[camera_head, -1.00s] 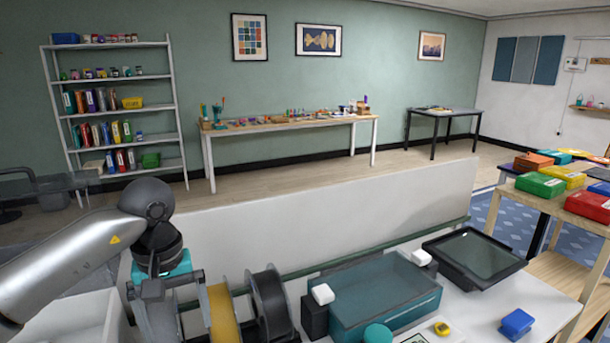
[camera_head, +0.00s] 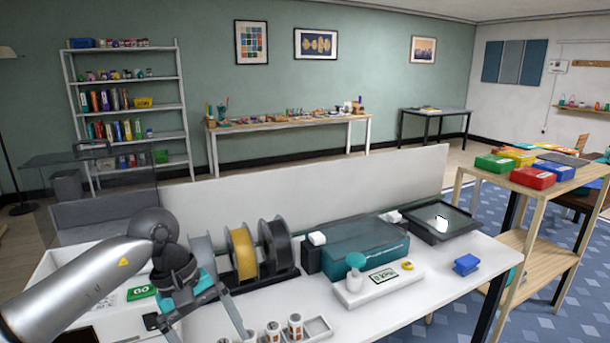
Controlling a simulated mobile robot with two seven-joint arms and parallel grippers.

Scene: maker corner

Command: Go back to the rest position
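My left arm comes in from the left, and its gripper (camera_head: 205,330) hangs over the front left of the white worktable (camera_head: 415,315). Its two fingers are spread apart, with no object visible between them; the tips reach the bottom edge of the picture. My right gripper is not in view.
Filament spools (camera_head: 241,252) stand on a black holder just behind the gripper. Several small labelled containers (camera_head: 295,326) stand right of it. A teal box (camera_head: 355,255), a black tray (camera_head: 440,222) and a blue block (camera_head: 466,264) lie farther right. A wooden shelf (camera_head: 545,255) stands at the right.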

